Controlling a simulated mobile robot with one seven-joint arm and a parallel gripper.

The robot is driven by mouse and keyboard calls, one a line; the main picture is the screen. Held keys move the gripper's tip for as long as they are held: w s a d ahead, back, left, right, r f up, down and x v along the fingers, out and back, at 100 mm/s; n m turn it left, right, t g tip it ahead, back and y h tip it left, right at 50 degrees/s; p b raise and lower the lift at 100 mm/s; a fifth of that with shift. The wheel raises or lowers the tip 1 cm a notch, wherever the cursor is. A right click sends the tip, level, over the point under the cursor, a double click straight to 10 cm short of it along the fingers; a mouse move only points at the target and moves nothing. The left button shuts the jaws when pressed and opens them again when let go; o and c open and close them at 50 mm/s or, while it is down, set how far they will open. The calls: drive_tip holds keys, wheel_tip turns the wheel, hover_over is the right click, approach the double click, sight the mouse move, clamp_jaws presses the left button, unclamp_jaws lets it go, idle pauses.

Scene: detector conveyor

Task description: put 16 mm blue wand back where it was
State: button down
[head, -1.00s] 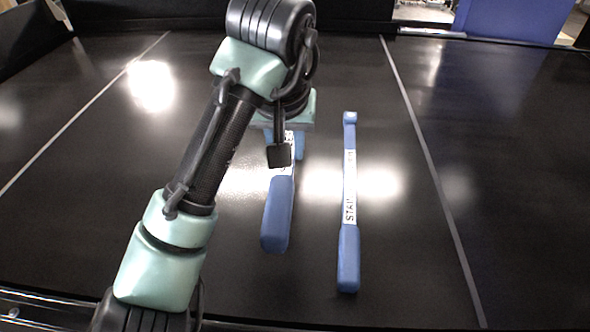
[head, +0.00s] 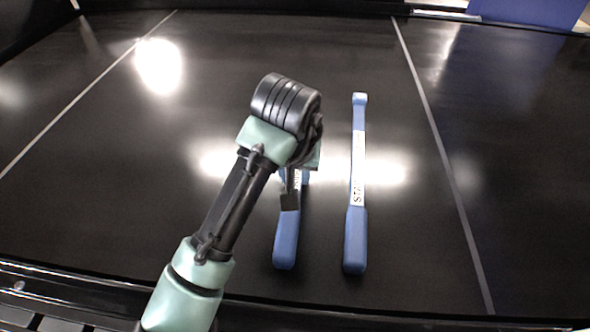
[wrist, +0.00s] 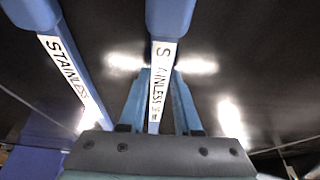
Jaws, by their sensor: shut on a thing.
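A blue wand (head: 286,240) with a white "STAINLESS" label is held in my gripper (wrist: 158,88), and its thick handle points toward the near edge of the belt. My gripper is shut on it at the label, with a finger on each side in the wrist view. My arm hides its far end in the head view. It is low over the black belt (head: 120,200); I cannot tell whether it touches. A second blue wand (head: 356,235) lies to its right, nearly parallel and apart, and shows at left in the wrist view (wrist: 75,75). The size marks are unreadable.
Pale lines run along the belt at left (head: 90,90) and right (head: 440,140). A dark metal rail (head: 120,296) borders the near edge. The belt left of the held wand and right of the second wand is clear.

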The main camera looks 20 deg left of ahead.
drive_tip(key=c, duration=1.1)
unclamp_jaws()
drive_tip(key=shift+f, duration=0.1)
drive_tip(key=o, duration=0.5)
